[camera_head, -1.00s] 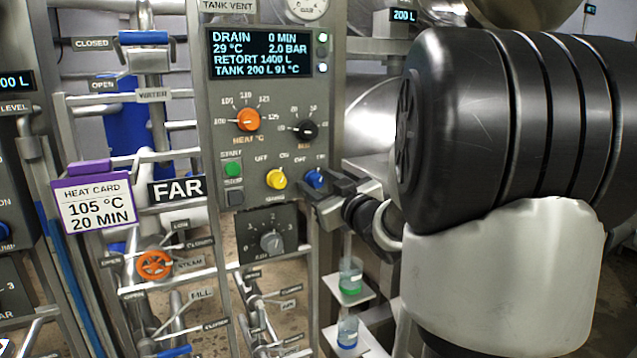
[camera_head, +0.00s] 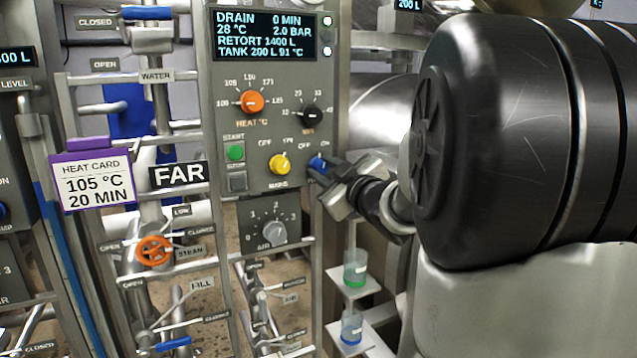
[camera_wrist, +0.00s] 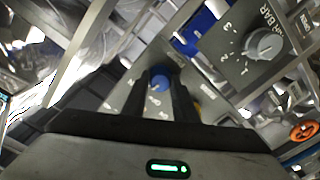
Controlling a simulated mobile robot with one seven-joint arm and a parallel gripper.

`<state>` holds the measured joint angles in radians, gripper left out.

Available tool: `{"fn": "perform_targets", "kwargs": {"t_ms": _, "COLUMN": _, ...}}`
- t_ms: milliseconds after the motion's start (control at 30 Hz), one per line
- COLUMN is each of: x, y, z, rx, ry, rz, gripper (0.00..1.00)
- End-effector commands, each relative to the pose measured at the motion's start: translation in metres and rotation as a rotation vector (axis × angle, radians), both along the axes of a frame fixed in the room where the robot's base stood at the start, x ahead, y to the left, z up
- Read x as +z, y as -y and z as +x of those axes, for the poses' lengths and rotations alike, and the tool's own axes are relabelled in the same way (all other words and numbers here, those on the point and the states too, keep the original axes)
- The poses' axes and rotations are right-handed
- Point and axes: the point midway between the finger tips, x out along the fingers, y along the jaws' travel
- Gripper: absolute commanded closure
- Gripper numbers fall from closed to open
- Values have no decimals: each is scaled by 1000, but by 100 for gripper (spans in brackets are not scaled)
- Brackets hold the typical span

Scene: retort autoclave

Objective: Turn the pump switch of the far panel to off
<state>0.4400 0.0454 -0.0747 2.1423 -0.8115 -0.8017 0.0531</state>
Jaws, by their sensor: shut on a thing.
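The far panel (camera_head: 222,130) stands upright in the middle of the head view, beside a black "FAR" sign (camera_head: 178,174). Its pump switch is a blue knob (camera_head: 317,164) at the panel's lower right, with OFF and ON lettering above it. My gripper (camera_head: 322,172) is at this knob and shut on it. In the wrist view the blue knob (camera_wrist: 159,82) sits between my two dark fingers (camera_wrist: 160,95). The fingers and hand hide part of the knob and its label, so its exact pointing is hard to tell.
The yellow mains knob (camera_head: 280,164) is just left of the blue one. The air knob (camera_head: 273,232) is below. Orange (camera_head: 253,102) and black (camera_head: 312,115) knobs sit above. Pipes and valves crowd the left. Small shelves with beakers (camera_head: 355,270) are below my gripper.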

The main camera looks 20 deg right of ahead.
Motion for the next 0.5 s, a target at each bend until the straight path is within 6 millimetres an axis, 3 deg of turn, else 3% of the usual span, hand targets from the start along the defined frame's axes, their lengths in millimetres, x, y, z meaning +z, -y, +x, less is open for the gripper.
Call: {"fn": "perform_targets", "kwargs": {"t_ms": 500, "x": -3, "y": -1, "z": 0, "rx": 0, "ry": 22, "rz": -474, "gripper": 97}}
